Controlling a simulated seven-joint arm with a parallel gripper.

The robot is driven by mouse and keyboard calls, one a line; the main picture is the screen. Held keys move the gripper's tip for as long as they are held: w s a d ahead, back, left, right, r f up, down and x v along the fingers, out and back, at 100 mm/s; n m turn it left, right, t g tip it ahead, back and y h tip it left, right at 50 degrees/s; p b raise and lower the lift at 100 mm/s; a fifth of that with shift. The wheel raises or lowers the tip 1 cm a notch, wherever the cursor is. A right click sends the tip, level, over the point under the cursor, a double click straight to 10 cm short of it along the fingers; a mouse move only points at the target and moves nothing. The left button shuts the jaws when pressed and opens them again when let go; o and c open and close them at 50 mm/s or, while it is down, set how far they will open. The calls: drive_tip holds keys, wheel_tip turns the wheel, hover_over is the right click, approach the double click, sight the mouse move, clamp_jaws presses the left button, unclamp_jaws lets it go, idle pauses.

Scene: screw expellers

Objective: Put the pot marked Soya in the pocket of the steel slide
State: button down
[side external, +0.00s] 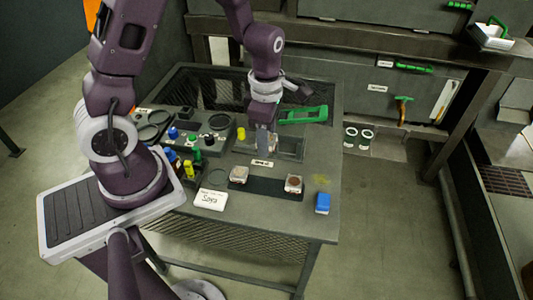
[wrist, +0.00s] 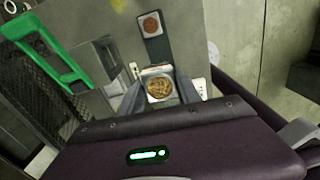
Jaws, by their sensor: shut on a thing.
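My gripper (side external: 264,147) is over the table, near the grey steel recess (side external: 289,146), which I take for the slide. In the wrist view my gripper (wrist: 159,88) is shut on a pot (wrist: 159,87) with golden-brown contents. No writing is readable on the pot, and the side view does not show it clearly. A pale-topped pot (side external: 239,174) and a brown-topped pot (side external: 294,183) stand at opposite ends of a dark strip (side external: 266,186). The steel recess also shows in the wrist view (wrist: 108,62).
A green handle (side external: 303,115) lies behind the recess. A blue block (side external: 323,203) stands near the front right corner. Several small coloured pieces and dark rings crowd the left side. A small yellow piece (side external: 241,134) stands left of my gripper.

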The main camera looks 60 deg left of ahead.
drive_tip(key=w+a, duration=0.4)
drive_tip(key=a, duration=0.3)
drive_tip(key=w+a, duration=0.4)
drive_tip(key=a, duration=0.4)
drive_tip(key=shift+n, duration=0.3)
drive_tip(key=shift+d+f, duration=0.15)
drive_tip(key=shift+f, duration=2.45)
drive_tip(key=shift+d+f, duration=0.15)
drive_tip(key=shift+f, duration=2.45)
drive_tip(key=shift+f, duration=0.55)
drive_tip(key=shift+f, duration=0.3)
drive_tip(key=shift+f, duration=0.15)
drive_tip(key=shift+c, duration=1.9)
unclamp_jaws()
